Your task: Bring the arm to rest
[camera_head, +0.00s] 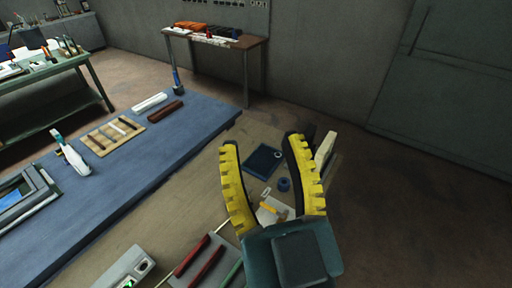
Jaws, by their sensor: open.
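My gripper (268,146) is in the lower right middle of the head camera view. Its two yellow-and-black fingers stand wide apart and point up the picture. It is open, and nothing is clasped between the fingers. Its dark teal body shows at the bottom edge. Seen between and beyond the fingers are a dark flat square (263,162), a small blue round piece (284,184) and a whitish item with orange on it. The picture does not show how far the gripper is above them. The rest of the arm is out of view.
A blue-topped bench (150,160) at left holds a slatted wooden board (112,133), a white-and-teal tool (72,155) and a grey frame (25,198). Red bars (205,265) lie at the bottom. A side table (215,38) stands by the wall. Bare floor (420,220) shows at right.

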